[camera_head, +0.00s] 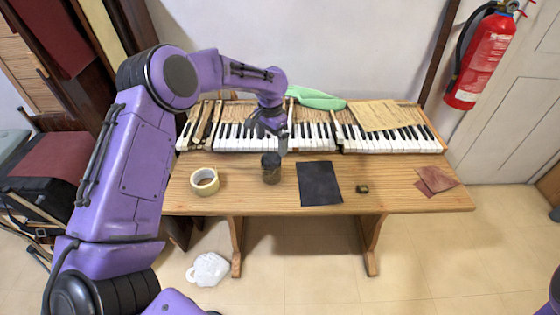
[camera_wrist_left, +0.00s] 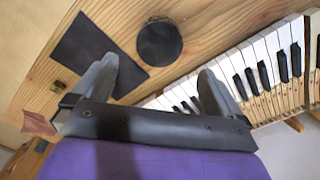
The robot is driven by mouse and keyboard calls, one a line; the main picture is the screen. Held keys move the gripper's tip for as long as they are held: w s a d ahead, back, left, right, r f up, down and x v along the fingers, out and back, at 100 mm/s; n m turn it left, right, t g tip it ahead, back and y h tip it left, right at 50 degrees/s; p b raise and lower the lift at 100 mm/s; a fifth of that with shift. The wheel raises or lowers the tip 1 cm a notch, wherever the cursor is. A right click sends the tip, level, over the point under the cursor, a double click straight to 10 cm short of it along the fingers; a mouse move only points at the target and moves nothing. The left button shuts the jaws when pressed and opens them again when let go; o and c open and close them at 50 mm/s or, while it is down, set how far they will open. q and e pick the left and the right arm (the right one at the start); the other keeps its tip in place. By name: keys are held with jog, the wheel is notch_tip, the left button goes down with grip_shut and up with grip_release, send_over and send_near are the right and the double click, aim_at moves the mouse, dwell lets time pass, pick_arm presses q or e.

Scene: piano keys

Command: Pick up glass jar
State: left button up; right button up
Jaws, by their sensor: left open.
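The glass jar (camera_head: 271,170) stands upright on the wooden table, with a dark lid and a brownish see-through body. In the left wrist view the jar (camera_wrist_left: 159,43) shows from above as a dark round lid, beyond the fingertips and between their lines. My left gripper (camera_head: 268,138) is open and empty, above and just behind the jar, over the piano keys. Its two grey fingers also show in the left wrist view (camera_wrist_left: 158,70). The fingers appear apart from the jar. My right gripper is not in view.
A tape roll (camera_head: 204,181) lies left of the jar. A black sheet (camera_head: 319,183), a small brass piece (camera_head: 362,188) and reddish paper squares (camera_head: 436,180) lie to the right. The table front (camera_head: 240,203) is clear.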

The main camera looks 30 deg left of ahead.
aim_at(271, 159)
pick_arm(q)
jog(key=f, duration=0.2)
jog(key=s+f+p, duration=0.1)
jog(key=f, duration=0.1)
jog(key=shift+f, duration=0.25)
jog(key=f, duration=0.1)
jog(key=f+p, duration=0.1)
jog(key=f, duration=0.1)
jog(key=f+p, duration=0.1)
jog(key=shift+w+f, duration=0.25)
jog(key=shift+f, duration=0.5)
jog(key=shift+s, duration=0.15)
jog(key=shift+c, duration=0.9)
jog(key=shift+r, duration=0.1)
jog(key=c, duration=1.2)
